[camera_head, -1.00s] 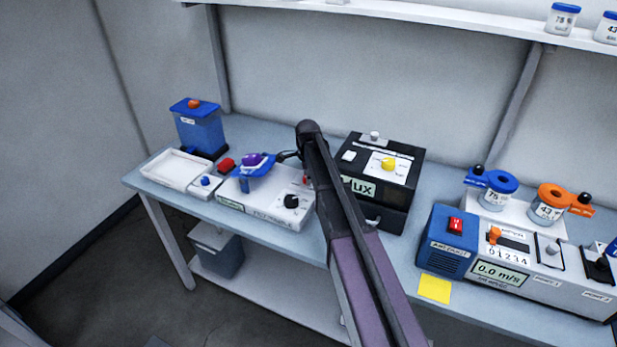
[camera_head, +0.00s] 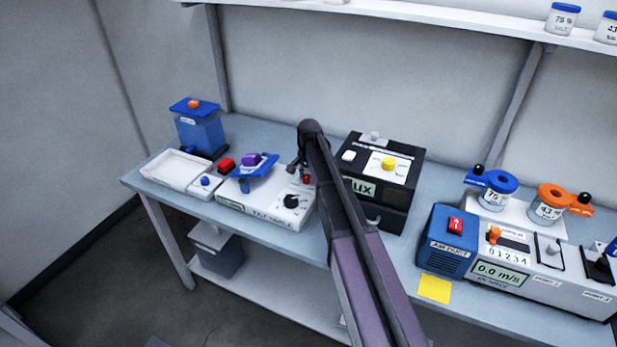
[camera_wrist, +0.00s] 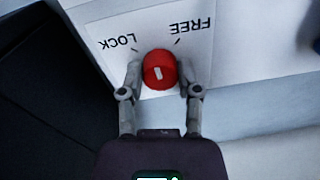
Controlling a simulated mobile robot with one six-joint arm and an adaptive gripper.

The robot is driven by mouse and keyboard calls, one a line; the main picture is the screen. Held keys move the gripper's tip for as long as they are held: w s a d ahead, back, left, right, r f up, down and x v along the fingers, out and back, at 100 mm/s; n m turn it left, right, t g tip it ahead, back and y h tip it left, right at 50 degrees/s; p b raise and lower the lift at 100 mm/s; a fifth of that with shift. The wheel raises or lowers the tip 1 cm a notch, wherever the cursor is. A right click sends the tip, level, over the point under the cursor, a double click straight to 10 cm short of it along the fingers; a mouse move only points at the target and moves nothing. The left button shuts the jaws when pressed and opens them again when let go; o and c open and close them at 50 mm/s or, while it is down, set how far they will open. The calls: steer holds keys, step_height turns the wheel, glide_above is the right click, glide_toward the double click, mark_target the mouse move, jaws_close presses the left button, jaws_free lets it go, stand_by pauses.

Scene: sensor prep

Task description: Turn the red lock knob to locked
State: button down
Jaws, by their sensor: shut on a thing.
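The red lock knob (camera_wrist: 159,70) shows in the wrist view on a white panel with LOCK and FREE printed on it, upside down in this view. Each word has a short tick near the knob. A white mark on the knob's face sits a little below its middle; I cannot tell which end is the pointer. My gripper (camera_wrist: 158,76) is shut on the knob, one finger on each side. In the head view the knob (camera_head: 307,179) is small, at the back right of the white tilt table (camera_head: 262,208), with my gripper (camera_head: 301,170) at it.
A blue platform (camera_head: 262,177) with a purple piece and a black dial (camera_head: 291,201) are left of and in front of the knob. The black lux box (camera_head: 385,150) stands close on the right. A white tray (camera_head: 176,168) lies at the left.

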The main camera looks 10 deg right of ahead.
steer(key=n, duration=0.4)
steer(key=shift+s+n, duration=0.2)
steer(key=shift+n, duration=2)
steer(key=shift+c, duration=1.5)
jaws_free()
steer(key=shift+w, duration=0.1)
